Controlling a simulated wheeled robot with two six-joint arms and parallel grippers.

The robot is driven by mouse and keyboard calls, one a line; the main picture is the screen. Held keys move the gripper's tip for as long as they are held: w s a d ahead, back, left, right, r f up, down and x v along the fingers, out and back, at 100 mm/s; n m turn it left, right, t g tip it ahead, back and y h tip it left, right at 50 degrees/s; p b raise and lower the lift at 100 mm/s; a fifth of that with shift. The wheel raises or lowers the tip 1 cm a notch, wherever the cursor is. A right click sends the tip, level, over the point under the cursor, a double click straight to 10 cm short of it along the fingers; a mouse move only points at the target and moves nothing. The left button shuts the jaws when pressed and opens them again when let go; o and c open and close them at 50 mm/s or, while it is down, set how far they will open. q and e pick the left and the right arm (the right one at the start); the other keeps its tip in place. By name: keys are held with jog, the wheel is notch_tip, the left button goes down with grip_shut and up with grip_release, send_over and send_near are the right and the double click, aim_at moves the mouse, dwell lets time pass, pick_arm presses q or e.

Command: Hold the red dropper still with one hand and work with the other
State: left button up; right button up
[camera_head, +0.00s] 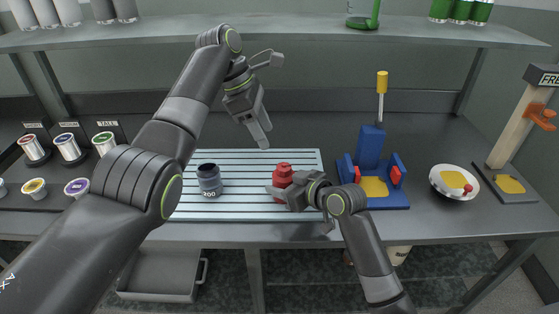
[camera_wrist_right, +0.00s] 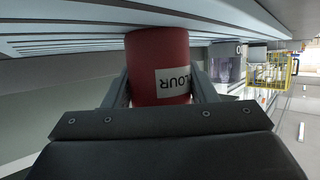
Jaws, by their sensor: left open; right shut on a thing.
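The red dropper (camera_head: 283,174) is a small red bottle with a stepped top. It stands upright at the right part of a pale slatted board (camera_head: 250,158). My right gripper (camera_head: 284,192) is shut on it from the near right side. In the right wrist view the red body (camera_wrist_right: 157,50) sits between both fingers, with a white label partly reading "LOUR". My left gripper (camera_head: 272,98) is open and empty, up above the back of the board, apart from everything. The lower part of the dropper is partly hidden by my right gripper in the head view.
A blue fixture (camera_head: 370,150) with yellow material, a white bowl (camera_head: 454,194) and a wooden stand (camera_head: 520,130) are at right. Cans and tubs line the left. A shelf (camera_head: 300,30) spans the back.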

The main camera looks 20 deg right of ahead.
aim_at(282, 166)
pick_arm(q)
jog(key=x, duration=0.9)
jog(key=shift+d+f, duration=0.15)
jog(key=shift+f, duration=0.25)
jog(key=shift+s, duration=0.1)
jog(key=c, duration=1)
